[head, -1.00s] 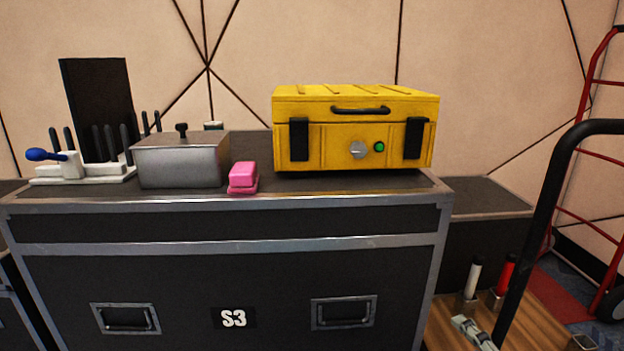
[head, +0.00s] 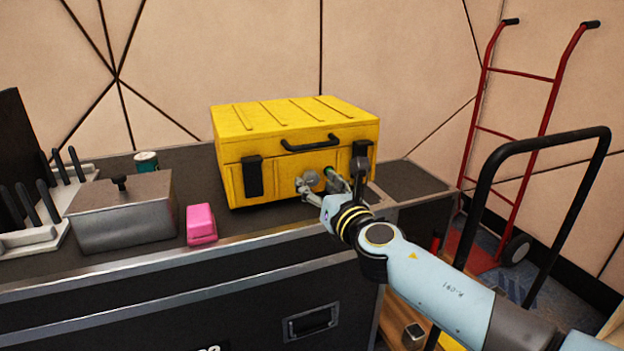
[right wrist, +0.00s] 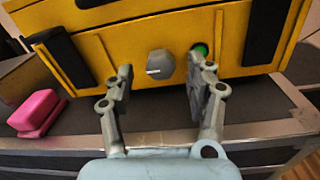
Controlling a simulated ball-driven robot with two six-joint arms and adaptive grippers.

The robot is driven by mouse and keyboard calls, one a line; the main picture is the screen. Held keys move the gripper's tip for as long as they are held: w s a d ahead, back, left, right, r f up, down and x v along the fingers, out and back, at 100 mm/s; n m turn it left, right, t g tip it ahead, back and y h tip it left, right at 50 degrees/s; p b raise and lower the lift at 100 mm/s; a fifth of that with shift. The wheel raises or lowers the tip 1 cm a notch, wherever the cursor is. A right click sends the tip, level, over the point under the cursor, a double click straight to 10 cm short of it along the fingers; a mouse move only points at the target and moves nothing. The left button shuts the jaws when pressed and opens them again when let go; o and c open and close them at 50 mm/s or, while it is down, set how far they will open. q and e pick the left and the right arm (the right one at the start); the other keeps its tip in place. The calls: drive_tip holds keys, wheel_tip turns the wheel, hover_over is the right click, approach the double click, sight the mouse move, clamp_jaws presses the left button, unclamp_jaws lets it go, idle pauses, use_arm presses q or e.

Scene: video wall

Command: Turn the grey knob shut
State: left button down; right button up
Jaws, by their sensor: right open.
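The grey knob (head: 311,178) is on the front of the yellow case (head: 290,108), left of a green button (head: 329,171). In the right wrist view the knob (right wrist: 160,63) has a pale line across it and lies between and beyond the fingertips. My right gripper (head: 322,188) is in front of the case, its fingers open and pointing at the knob. In the right wrist view the right gripper (right wrist: 160,78) holds nothing. Its right finger partly covers the green button (right wrist: 201,50). Whether a fingertip touches the case, I cannot tell. My left gripper is not in view.
The case stands on a black flight case with metal edges (head: 120,275). To its left are a pink block (head: 201,224), a grey metal box (head: 120,212) and a white rack (head: 30,240). A black rail (head: 548,142) and a red hand truck (head: 496,150) stand at the right.

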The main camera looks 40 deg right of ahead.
drive_tip(key=shift+w+d, duration=0.15)
drive_tip(key=shift+w, duration=0.4)
drive_tip(key=shift+w+d, duration=0.15)
drive_tip(key=shift+w, duration=0.4)
clamp_jaws()
